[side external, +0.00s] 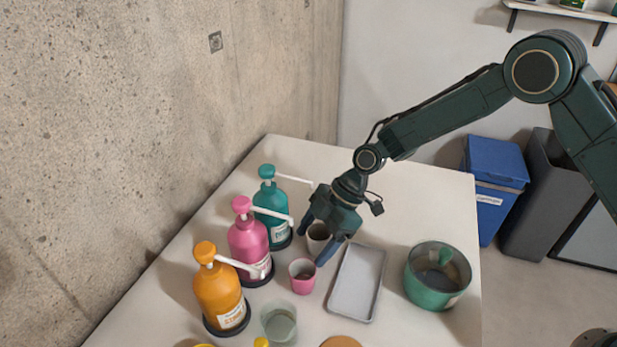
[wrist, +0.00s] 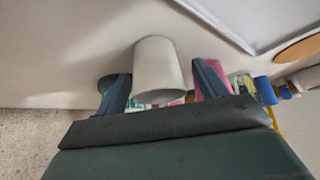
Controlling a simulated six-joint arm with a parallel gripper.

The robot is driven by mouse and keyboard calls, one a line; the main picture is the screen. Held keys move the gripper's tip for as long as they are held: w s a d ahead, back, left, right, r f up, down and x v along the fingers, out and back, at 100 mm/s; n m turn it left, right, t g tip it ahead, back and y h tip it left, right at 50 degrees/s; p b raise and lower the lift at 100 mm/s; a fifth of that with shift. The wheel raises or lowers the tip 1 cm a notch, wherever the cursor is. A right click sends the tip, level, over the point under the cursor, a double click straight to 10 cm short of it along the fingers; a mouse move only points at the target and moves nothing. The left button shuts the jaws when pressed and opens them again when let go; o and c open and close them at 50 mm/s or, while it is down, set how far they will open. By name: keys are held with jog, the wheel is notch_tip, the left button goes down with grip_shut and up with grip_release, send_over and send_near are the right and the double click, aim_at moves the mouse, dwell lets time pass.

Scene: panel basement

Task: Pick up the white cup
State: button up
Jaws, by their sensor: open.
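The white cup (side external: 316,247) stands on the table between the teal pump bottle and the grey tray, partly hidden by my gripper. It also shows in the wrist view (wrist: 158,68), between the two fingers. In the side view its inside looks dark. My gripper (side external: 312,246) points down over the cup with its fingers apart, one on each side.
Teal (side external: 272,208), pink (side external: 249,240) and orange (side external: 219,287) pump bottles line the left. A pink cup (side external: 302,277) stands close to one finger. A clear glass (side external: 279,322) is nearer the front. The grey tray (side external: 343,312) and green pot (side external: 432,290) are right. The table's back is clear.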

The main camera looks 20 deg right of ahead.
aim_at(315, 226)
dwell(0.4)
jog(key=c, duration=1)
jog(key=shift+r, duration=0.1)
jog(key=shift+c, duration=0.2)
jog(key=shift+r, duration=1.8)
jog(key=d, duration=1.8)
jog(key=shift+f, duration=0.15)
